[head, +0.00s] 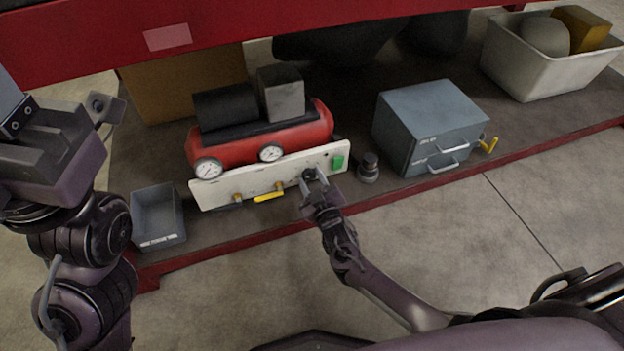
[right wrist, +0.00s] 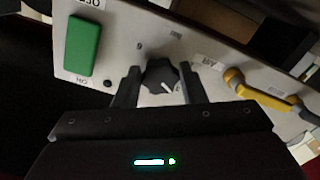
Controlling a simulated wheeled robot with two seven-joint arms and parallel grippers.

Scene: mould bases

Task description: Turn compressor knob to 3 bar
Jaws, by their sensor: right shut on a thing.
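The red compressor (head: 262,135) stands on the low shelf, with two round gauges, a left one (head: 208,169) and a right one (head: 270,152), above its pale front panel (head: 225,190). The black knob (head: 309,174) is on the panel's right part, beside a green switch (head: 338,162). My right gripper (head: 315,186) is at the panel, shut on the knob. In the right wrist view the knob (right wrist: 162,75) sits between the two fingers, its white pointer mark toward the lower right. The gauge readings are too small to tell. My left gripper (head: 105,108) is raised at the left, away from the compressor.
A yellow-handled valve (head: 268,197) is on the panel left of the knob. A grey bin (head: 158,218) stands left, a dark cylinder (head: 369,168) and a grey drawer box (head: 430,125) right. A white crate (head: 545,72) is at the back right. A red beam (head: 110,40) crosses above.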

